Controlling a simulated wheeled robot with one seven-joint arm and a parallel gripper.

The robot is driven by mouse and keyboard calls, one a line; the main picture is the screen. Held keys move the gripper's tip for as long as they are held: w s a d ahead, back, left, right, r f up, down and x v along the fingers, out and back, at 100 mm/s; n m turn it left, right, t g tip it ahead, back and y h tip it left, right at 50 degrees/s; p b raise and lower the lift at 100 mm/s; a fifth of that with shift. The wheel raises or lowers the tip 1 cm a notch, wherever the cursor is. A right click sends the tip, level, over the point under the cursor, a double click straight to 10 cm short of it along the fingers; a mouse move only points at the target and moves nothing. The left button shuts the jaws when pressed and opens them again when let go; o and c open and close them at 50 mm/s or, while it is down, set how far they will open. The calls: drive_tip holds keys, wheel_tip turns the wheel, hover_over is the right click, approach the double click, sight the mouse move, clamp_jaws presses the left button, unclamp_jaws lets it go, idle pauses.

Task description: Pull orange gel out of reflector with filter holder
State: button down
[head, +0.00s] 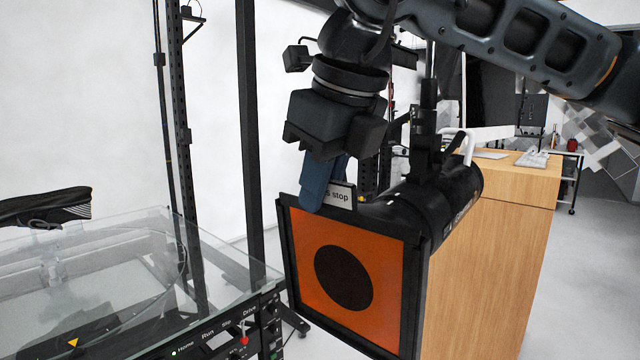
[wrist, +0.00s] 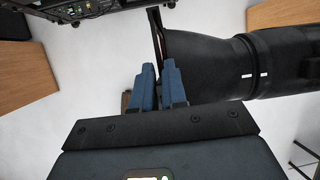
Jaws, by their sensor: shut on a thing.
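The orange gel (head: 310,238), with a black disc at its centre, sits upright in the square black filter holder (head: 411,295) on the front of the black reflector (head: 395,208). My gripper (head: 316,200) reaches down from above to the holder's top edge. It is shut on the gel's small tab, labelled "s stop" (head: 341,196). In the wrist view, the two blue fingers (wrist: 158,66) lie close together beside the reflector (wrist: 205,60). The holder shows there only as a thin dark edge (wrist: 157,35). The grip itself is mostly hidden behind the fingers.
A turntable with a glass top (head: 110,265) stands at the left, with a dark shoe (head: 45,207) above it. A control panel (head: 225,338) faces its front. A wooden counter (head: 500,260) stands behind the lamp at the right. Black upright posts (head: 250,120) rise behind.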

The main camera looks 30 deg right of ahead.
drive_tip(key=shift+r, duration=0.15)
wheel_tip(320, 180, up, 20)
drive_tip(key=a+p, duration=0.2)
drive_tip(key=p, duration=0.6)
drive_tip(key=shift+s, duration=0.3)
idle(3.6)
idle(0.4)
